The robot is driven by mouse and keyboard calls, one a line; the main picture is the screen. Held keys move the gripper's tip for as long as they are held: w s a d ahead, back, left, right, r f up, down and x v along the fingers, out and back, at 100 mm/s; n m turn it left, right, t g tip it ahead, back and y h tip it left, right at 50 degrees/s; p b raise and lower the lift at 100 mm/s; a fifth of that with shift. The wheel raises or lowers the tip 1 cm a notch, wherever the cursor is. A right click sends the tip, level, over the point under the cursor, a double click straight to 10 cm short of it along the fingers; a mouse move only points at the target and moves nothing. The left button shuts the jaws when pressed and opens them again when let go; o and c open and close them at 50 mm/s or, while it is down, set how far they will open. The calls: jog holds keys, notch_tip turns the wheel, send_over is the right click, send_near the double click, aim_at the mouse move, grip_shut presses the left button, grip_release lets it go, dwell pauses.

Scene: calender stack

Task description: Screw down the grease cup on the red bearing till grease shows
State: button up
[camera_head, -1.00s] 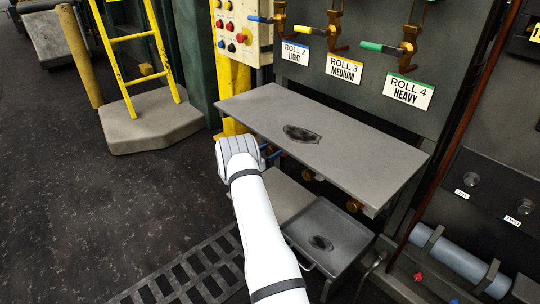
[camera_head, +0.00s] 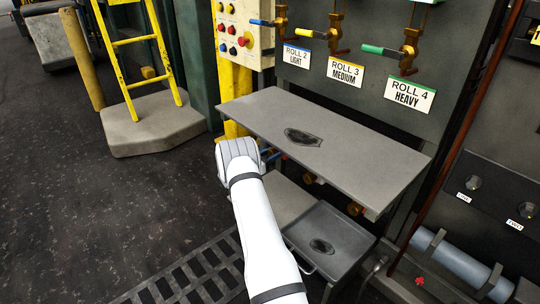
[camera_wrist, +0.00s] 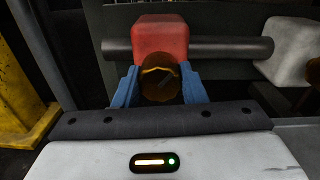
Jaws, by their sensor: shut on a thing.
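In the wrist view, the red bearing (camera_wrist: 161,38) is a red block on a dark horizontal shaft (camera_wrist: 225,48). The brass-brown grease cup (camera_wrist: 160,84) sits on its near face. My gripper (camera_wrist: 160,88) has its two blue fingers on either side of the cup, shut on it. No grease can be made out around the cup. In the head view my white arm reaches under the left end of the grey shelf, and the blue fingers (camera_head: 271,157) only just show there; the bearing and cup are hidden.
The grey shelf (camera_head: 360,145) overhangs the right of my wrist, with a lower grey tray (camera_head: 345,235) below. A white block (camera_wrist: 290,47) sits on the shaft's right. A yellow post (camera_wrist: 22,105) stands left. Open dark floor (camera_head: 100,210) lies left of my arm.

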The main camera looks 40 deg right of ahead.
jog(key=shift+d, duration=0.5)
jog(key=shift+d+m, duration=0.1)
jog(key=shift+m, duration=0.5)
jog(key=m, duration=0.6)
jog(key=shift+s+d+m, duration=0.15)
jog(key=shift+m, duration=0.15)
jog(key=o, duration=1)
